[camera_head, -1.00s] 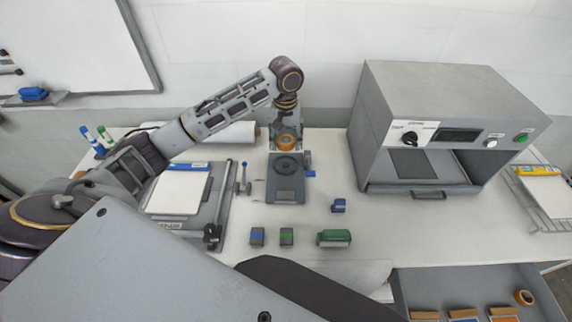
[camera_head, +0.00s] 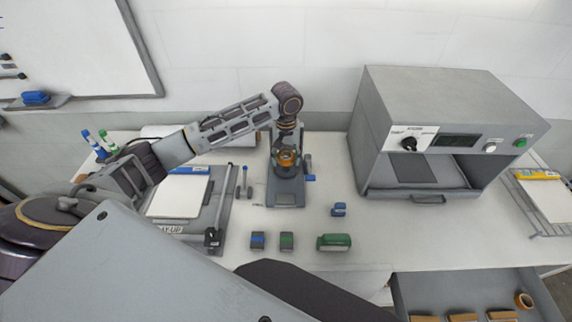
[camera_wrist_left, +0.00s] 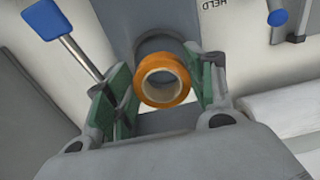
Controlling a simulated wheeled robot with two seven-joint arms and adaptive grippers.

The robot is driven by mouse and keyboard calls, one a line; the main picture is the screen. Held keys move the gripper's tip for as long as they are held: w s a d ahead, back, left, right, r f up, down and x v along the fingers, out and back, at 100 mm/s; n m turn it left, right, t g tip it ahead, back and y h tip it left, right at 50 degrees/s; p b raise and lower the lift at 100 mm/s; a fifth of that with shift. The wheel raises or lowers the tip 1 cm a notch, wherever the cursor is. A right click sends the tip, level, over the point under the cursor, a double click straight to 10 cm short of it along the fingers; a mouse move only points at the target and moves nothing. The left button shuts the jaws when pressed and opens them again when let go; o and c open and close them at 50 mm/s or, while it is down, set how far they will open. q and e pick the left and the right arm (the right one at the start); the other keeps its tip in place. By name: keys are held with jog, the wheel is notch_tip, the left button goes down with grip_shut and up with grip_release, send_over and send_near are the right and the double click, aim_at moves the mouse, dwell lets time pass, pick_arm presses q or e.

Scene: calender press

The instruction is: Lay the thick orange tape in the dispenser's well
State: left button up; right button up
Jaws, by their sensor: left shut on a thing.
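The thick orange tape (camera_head: 287,161) is a short ring held in my left gripper (camera_head: 287,154), over the dark grey dispenser (camera_head: 286,191) on the table. In the left wrist view, the orange tape (camera_wrist_left: 164,58) sits between the two green-padded fingers of my left gripper (camera_wrist_left: 160,82), which is shut on it. The dispenser's round well is mostly covered by the tape and gripper in the head view. A dark round part (camera_wrist_left: 158,42) shows behind the tape in the wrist view. I cannot tell whether the tape touches the well. My right gripper is not in view.
A paper trimmer (camera_head: 180,195) stands left of the dispenser, a large grey press (camera_head: 450,105) to its right. Small blue and green blocks (camera_head: 287,241) and a green eraser-like block (camera_head: 334,242) lie in front. An open drawer (camera_head: 450,285) holds another tape roll (camera_head: 524,300).

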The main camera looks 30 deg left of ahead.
aim_at(286, 169)
pick_arm(q)
jog(key=shift+f+p, duration=0.35)
jog(key=shift+f, duration=1.95)
jog(key=o, duration=1)
jog(key=shift+f, duration=0.1)
jog(key=shift+r, duration=0.5)
notch_tip(286, 169, up, 11)
jog(key=shift+r+b, duration=0.15)
jog(key=shift+b, duration=0.85)
